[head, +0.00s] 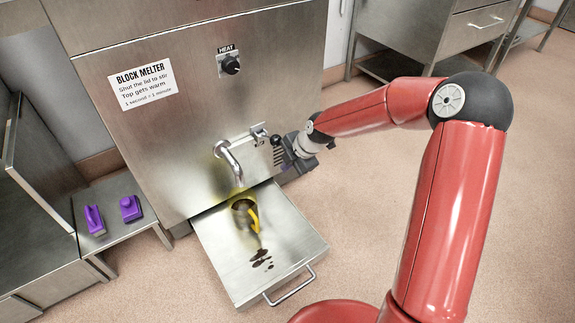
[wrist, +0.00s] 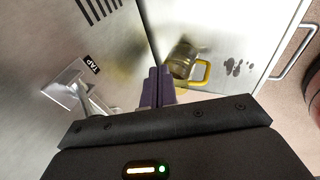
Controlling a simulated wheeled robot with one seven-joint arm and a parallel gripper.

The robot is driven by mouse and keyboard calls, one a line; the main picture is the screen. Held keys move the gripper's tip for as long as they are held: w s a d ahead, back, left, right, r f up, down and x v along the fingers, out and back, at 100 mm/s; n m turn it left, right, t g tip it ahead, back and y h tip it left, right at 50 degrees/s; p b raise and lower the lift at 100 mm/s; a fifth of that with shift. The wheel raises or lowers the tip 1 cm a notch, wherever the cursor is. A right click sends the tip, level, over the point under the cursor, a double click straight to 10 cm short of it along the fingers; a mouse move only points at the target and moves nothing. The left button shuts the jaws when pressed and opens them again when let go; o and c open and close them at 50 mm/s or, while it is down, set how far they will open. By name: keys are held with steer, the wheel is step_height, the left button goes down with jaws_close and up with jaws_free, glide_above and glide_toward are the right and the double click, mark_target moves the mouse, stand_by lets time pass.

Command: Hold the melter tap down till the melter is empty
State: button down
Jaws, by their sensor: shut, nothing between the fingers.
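The melter tap is a bent metal spout (head: 228,155) on the front of the block melter (head: 190,105), with a small lever fitting (head: 262,134) at its upper right. In the wrist view a metal tap part (wrist: 72,90) shows beside the TAP label, partly cut off by my gripper's body. My gripper (head: 285,153) is close to the melter front, right of the spout. Its purple fingers (wrist: 158,88) are shut and empty; contact with the lever cannot be told. A jug with a yellow handle (head: 253,218) stands under the spout. The melter's inside is hidden.
The jug stands on a pulled-out metal tray (head: 290,247) with dark spills (head: 261,260) in front of it. A heat knob (head: 230,65) is above the tap. Two purple items (head: 130,208) lie on a low bench at left.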

steer(key=shift+r, duration=0.1)
stand_by(0.7)
steer(key=shift+r+p, duration=0.7)
